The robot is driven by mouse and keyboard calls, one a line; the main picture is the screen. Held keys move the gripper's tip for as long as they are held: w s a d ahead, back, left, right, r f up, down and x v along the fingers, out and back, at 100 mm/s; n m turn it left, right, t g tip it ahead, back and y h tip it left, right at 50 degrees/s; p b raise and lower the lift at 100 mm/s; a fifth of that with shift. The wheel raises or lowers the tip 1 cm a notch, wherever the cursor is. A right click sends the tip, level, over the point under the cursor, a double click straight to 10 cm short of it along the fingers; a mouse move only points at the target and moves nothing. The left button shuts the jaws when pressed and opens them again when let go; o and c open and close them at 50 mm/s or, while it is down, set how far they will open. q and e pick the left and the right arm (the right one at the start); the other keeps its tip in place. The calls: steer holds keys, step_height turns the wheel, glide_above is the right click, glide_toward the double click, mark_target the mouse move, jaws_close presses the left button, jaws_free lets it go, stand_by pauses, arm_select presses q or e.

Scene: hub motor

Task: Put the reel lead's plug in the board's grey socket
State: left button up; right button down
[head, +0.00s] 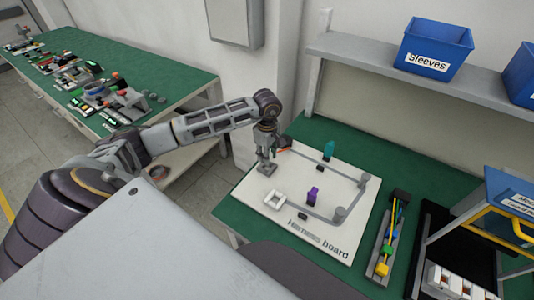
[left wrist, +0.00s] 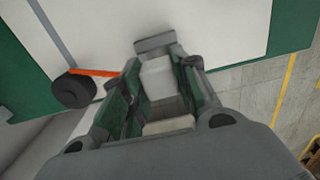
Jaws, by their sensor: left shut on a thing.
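The white board (head: 240,190), lettered "Harness board", lies on the green table. My left gripper (head: 266,166) points down over its far left part. In the left wrist view my left gripper (left wrist: 158,92) is shut on a pale, whitish block (left wrist: 157,76), which looks like a plug. A grey piece (left wrist: 155,43) shows just beyond the fingertips, at the block's end; I cannot tell whether it is the grey socket or whether the two are joined. A dark round piece (left wrist: 73,90) with an orange strip (left wrist: 94,72) lies beside the gripper. My right gripper is out of view.
On the board stand a pale square frame (head: 275,200), a purple piece (head: 312,194), a teal piece (head: 328,150) and grey posts (head: 340,213). A tray of coloured parts (head: 374,262) lies to the right. A blue "Sleeves" bin (head: 434,42) sits on the shelf above.

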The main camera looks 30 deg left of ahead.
arm_select(q)
steer(key=shift+f, duration=0.7)
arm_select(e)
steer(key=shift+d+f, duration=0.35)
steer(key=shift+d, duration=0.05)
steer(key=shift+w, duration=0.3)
arm_select(q)
steer(key=shift+f+b, duration=0.25)
steer(key=shift+b, duration=0.4)
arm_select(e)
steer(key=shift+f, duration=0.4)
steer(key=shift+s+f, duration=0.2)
